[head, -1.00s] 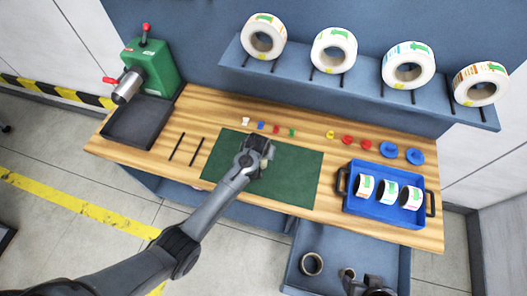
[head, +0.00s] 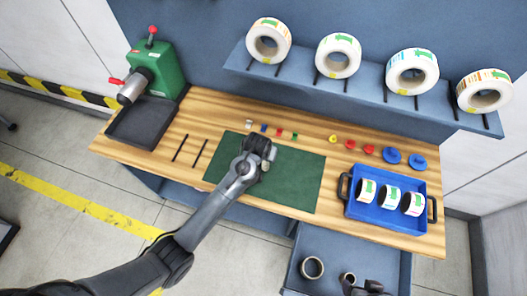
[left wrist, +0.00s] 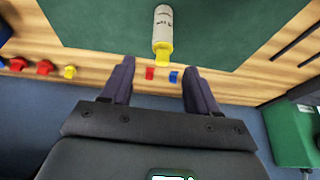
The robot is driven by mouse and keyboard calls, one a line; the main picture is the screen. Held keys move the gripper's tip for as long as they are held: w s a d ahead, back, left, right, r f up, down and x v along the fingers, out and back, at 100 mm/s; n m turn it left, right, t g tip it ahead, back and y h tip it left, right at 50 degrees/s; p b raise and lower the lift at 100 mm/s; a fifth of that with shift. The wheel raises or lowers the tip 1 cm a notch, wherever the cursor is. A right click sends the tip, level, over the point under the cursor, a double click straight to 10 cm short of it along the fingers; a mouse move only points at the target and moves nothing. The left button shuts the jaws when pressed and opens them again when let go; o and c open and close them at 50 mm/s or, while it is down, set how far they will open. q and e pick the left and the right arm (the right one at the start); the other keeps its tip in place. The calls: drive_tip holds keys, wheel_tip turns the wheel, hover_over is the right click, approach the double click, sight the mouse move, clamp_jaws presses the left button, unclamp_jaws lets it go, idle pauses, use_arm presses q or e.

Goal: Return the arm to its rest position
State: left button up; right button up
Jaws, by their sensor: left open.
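My left arm reaches in from the lower left of the head view. Its gripper (head: 262,150) is over the green mat (head: 300,185) on the wooden bench. In the left wrist view the jaws (left wrist: 158,82) are apart with nothing between them. A white bottle with a yellow cap (left wrist: 163,32) is on the mat, just beyond the fingertips and apart from them. A dark part at the bottom edge of the head view looks like my right gripper (head: 368,287); its fingers are not clear.
A green machine (head: 158,70) stands at the bench's left, by a dark tray (head: 140,125). Small coloured pieces line the back. A blue tray (head: 385,212) with label rolls is at right. Large rolls sit on the shelf (head: 350,90). An open drawer (head: 330,245) holds cores.

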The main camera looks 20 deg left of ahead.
use_arm(q)
drive_tip(key=s+a+f+g, duration=0.2)
drive_tip(key=s+f, duration=0.1)
drive_tip(key=s, duration=1.1)
drive_tip(key=s+a+f+g, duration=0.1)
drive_tip(key=s+f, duration=0.2)
drive_tip(key=s, duration=1.1)
wheel_tip(320, 180, up, 25)
drive_tip(key=s+a+m+t+p, duration=0.1)
drive_tip(key=s+m+t+p, duration=0.1)
drive_tip(key=p, duration=1)
drive_tip(key=shift+s+a+f+m+h, duration=0.2)
drive_tip(key=shift+s+m+h, duration=0.1)
drive_tip(key=shift+s+m, duration=0.1)
